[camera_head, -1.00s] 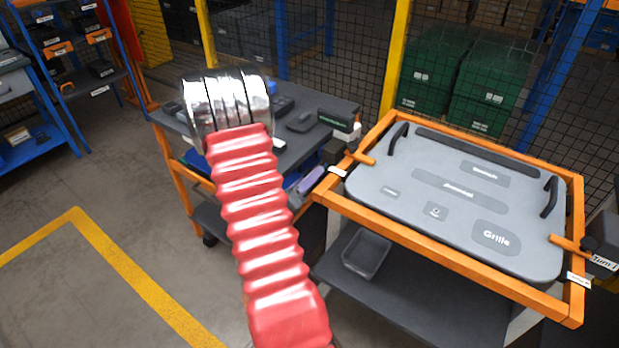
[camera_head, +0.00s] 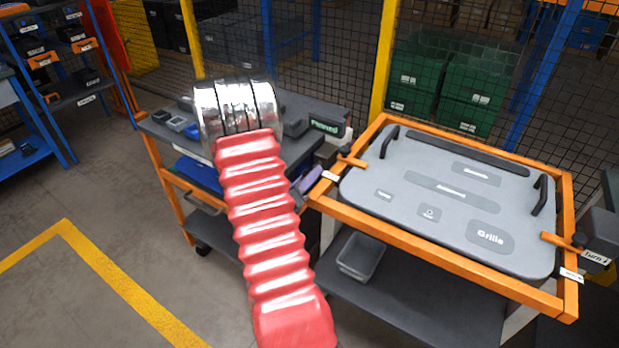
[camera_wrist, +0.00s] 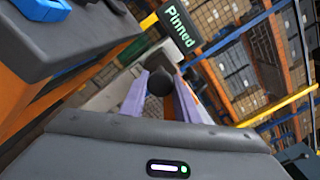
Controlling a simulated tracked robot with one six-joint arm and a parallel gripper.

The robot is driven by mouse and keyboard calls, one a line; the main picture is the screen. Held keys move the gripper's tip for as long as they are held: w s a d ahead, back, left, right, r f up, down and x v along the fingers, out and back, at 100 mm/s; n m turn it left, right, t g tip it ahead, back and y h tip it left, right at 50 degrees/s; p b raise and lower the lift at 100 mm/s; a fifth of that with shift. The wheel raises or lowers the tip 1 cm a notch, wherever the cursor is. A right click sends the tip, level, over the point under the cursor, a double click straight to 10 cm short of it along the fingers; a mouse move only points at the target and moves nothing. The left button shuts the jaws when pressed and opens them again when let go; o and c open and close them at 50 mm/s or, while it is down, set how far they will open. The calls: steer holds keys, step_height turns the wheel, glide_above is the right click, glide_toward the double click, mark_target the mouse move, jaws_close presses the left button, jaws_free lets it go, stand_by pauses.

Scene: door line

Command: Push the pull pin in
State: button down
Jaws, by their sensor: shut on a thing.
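In the wrist view, my gripper (camera_wrist: 162,76) has two purple fingers closed around a dark round knob (camera_wrist: 160,83), which looks like the pull pin's head. The pin's shaft is hidden behind the knob. A dark block with a green sign reading "Pinned" (camera_wrist: 178,24) stands just beyond the fingertips. In the head view, the "Pinned" sign (camera_head: 325,126) shows at the right end of the grey-topped cart. A small purple piece that looks like a finger (camera_head: 309,180) shows beside my red arm. The rest of the gripper and the pin are hidden there.
A grey panel marked "Grille" (camera_head: 400,205) sits in an orange frame to the right, with orange latches at left (camera_head: 352,162) and right (camera_head: 562,240). A grey bin (camera_head: 360,257) stands on the shelf below. Mesh fencing runs behind. Open floor lies at left.

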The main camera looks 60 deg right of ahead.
steer(key=shift+w+d, duration=0.1)
steer(key=shift+d, duration=0.1)
steer(key=c, duration=1.4)
jaws_free()
steer(key=shift+o, duration=0.2)
steer(key=shift+a, duration=0.1)
steer(key=w+a, duration=0.1)
steer(key=a, duration=1.2)
steer(key=shift+a, duration=0.3)
steer(key=shift+f, duration=0.1)
